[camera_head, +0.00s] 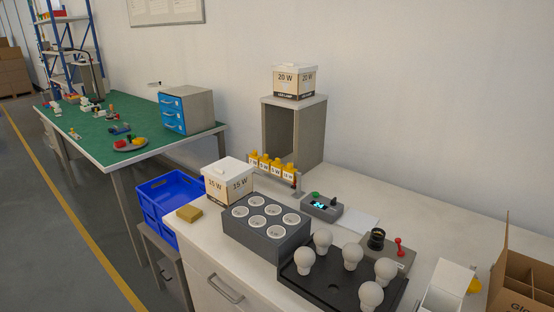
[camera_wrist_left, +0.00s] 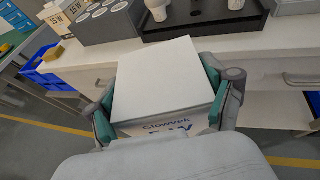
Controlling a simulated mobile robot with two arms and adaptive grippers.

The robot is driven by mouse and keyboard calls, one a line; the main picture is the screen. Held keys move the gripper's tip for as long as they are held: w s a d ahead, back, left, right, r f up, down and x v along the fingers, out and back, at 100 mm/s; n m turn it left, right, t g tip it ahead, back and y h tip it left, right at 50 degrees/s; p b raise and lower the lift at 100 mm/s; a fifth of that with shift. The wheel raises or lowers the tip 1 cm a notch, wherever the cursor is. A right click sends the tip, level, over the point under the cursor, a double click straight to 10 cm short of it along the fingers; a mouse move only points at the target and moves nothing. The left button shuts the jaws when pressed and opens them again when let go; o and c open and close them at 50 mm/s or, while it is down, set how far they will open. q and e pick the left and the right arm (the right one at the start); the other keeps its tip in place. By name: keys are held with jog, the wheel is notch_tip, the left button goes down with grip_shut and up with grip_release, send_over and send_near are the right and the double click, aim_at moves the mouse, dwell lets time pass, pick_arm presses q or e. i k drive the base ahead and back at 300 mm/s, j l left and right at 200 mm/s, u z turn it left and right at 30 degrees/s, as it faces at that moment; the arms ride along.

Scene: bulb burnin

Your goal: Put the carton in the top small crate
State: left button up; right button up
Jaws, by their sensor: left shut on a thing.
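The carton (camera_wrist_left: 158,85), a white box with "Glowvek" printed on its near side, is between the teal-padded fingers of my left gripper (camera_wrist_left: 162,112). The gripper is shut on it, holding it in front of the white workbench's front edge. The head view shows neither this carton nor my grippers. Blue small crates (camera_head: 173,208) are stacked at the left end of the workbench, with the top one's open side up. Blue crate parts also show at the left of the wrist view (camera_wrist_left: 47,78). Most of the lower crate is hidden.
The white workbench (camera_head: 365,190) bears a grey socket block (camera_head: 262,232), a black tray of bulbs (camera_head: 315,284), a 15 W box (camera_head: 228,181) and a yellow sponge (camera_head: 189,214) near the crates. A brown divided box (camera_head: 525,270) stands at right. Floor is open at left.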

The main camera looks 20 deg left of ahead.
aim_at(178, 202)
jog(key=j+z, duration=0.35)
jog(key=j, duration=2.4)
jog(key=i+j, duration=0.1)
jog(key=j, duration=0.2)
jog(key=i+j, duration=0.1)
jog(key=j, duration=0.25)
jog(key=i+j, duration=0.1)
jog(key=j, duration=0.2)
jog(key=i, duration=0.25)
